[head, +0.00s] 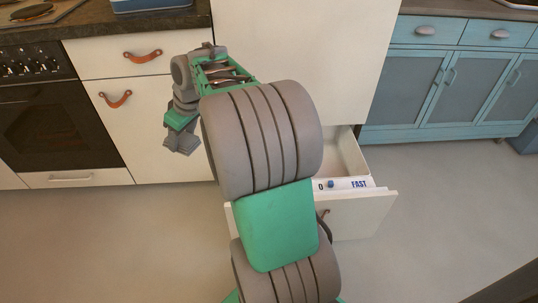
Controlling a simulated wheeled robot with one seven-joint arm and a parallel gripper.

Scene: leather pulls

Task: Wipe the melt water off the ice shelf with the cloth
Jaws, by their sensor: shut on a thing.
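My gripper (182,146) points down in front of the white cabinet fronts, left of the tall white front. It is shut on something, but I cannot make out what. No cloth can be picked out in this view. An open drawer (366,205) stands out below the tall white front, to the right of my arm. Its near edge carries a white strip (345,184) with a blue knob and the word FAST. My arm hides the drawer's left part. No ice shelf or melt water can be made out.
A black oven (50,125) stands at the left. White fronts with brown leather pulls (115,99) are beside it. The tall white front (305,50) rises behind my arm. Blue cabinets (440,85) stand at the right. The grey floor (440,235) at the right front is clear.

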